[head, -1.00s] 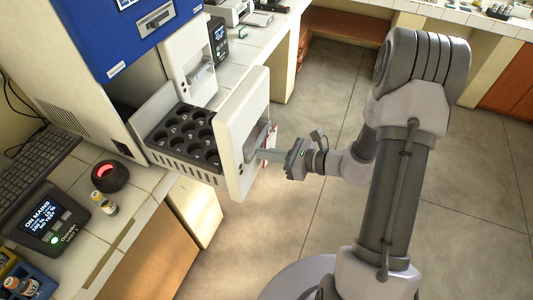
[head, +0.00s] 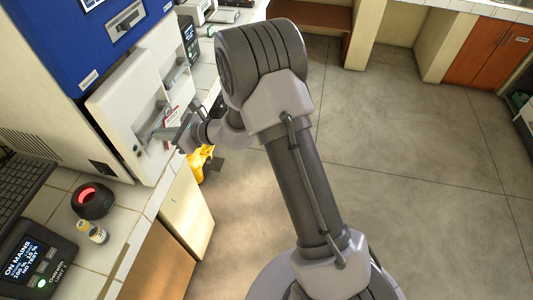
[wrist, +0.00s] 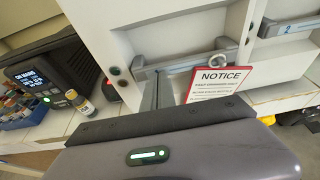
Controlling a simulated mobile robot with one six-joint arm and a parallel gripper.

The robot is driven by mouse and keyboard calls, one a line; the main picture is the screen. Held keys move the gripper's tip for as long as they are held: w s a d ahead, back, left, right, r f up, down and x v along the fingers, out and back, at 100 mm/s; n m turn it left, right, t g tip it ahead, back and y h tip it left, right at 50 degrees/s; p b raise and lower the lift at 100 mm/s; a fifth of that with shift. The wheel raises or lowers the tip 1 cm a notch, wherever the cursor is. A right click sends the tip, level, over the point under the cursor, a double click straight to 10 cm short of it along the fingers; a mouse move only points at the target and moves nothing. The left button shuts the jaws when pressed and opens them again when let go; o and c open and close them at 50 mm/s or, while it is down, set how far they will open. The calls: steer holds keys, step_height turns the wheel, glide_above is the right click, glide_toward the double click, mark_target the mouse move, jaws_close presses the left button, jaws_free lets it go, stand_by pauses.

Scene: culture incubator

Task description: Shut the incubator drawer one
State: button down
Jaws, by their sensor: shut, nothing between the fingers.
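The near drawer's white front (head: 118,112) stands against the incubator body (head: 65,45) in the head view, and no tray shows; I cannot tell whether a thin gap is left. In the wrist view its front (wrist: 150,35) fills the middle, with a grey bar handle (wrist: 185,68) across it. My gripper (head: 160,132) is shut and empty, its fingers (wrist: 156,90) pointing at the front by the handle; I cannot tell whether they touch it. A red and white notice (wrist: 218,84) hangs by a ring at the handle and partly hides it.
A second drawer (wrist: 287,25) sits beside it on the right, closed. On the tiled bench stand a small vial (head: 92,231), a dark round device lit red (head: 92,200) and a display unit (head: 38,258). A yellow object (head: 200,162) is below. The floor at right is clear.

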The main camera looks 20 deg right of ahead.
mark_target(150, 129)
steer(key=w+a, duration=0.1)
steer(key=a, duration=0.1)
steer(key=w+a, duration=0.1)
steer(key=w, duration=0.1)
steer(key=shift+a, duration=0.4)
steer(key=shift+r, duration=0.3)
steer(key=shift+w, duration=0.1)
